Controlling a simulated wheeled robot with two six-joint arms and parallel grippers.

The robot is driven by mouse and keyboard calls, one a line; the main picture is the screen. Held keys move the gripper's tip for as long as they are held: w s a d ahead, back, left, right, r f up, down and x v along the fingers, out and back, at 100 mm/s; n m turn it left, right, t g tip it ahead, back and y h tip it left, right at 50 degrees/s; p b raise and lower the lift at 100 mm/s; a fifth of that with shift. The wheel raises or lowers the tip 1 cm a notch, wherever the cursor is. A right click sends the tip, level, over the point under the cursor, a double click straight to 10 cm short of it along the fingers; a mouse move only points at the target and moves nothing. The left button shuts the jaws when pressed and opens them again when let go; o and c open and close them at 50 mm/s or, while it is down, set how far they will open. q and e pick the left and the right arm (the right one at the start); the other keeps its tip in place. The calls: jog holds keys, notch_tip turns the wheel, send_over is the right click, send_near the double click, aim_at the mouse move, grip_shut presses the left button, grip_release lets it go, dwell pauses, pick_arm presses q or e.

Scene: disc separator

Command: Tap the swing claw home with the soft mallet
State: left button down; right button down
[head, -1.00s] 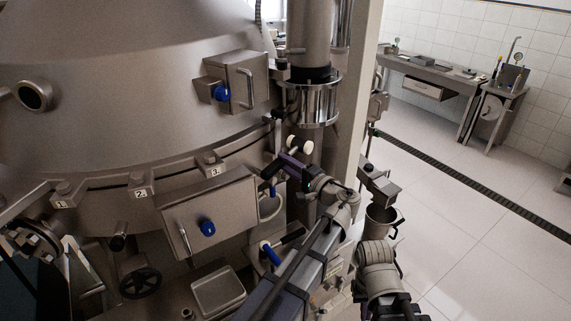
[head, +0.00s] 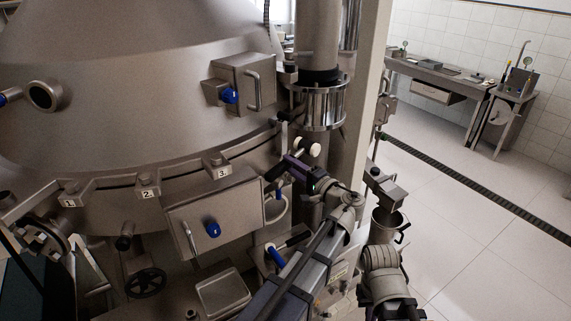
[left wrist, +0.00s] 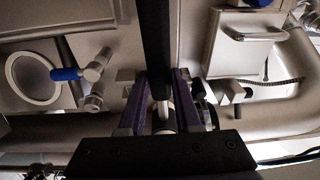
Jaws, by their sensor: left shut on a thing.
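My left gripper (head: 284,173), with purple fingers, is shut on the soft mallet. The mallet's two pale head ends (head: 308,146) show just above the gripper, close to the machine's vertical pipe. In the left wrist view, the mallet's dark handle (left wrist: 154,45) runs up between the purple fingers (left wrist: 159,105). Swing claws sit along the rim of the large steel bowl casing: claw 1 (head: 72,192), claw 2 (head: 146,187) and claw 3 (head: 217,166). The mallet is apart from these three, right of claw 3. I cannot tell whether any claw stands out of place. My right gripper does not show clearly.
Steel boxes with blue knobs (head: 212,230) stick out from the casing. A vertical pipe (head: 320,105) and pale post (head: 358,90) stand beside the mallet. A metal cup (head: 388,224) is near my right arm. Open floor (head: 470,215) lies right, with a bench (head: 435,72) behind.

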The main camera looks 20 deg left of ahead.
pick_arm(q)
jog(key=d, duration=0.2)
jog(key=shift+s+d+f, duration=0.1)
jog(key=shift+s+d, duration=0.25)
jog(key=shift+d, duration=0.05)
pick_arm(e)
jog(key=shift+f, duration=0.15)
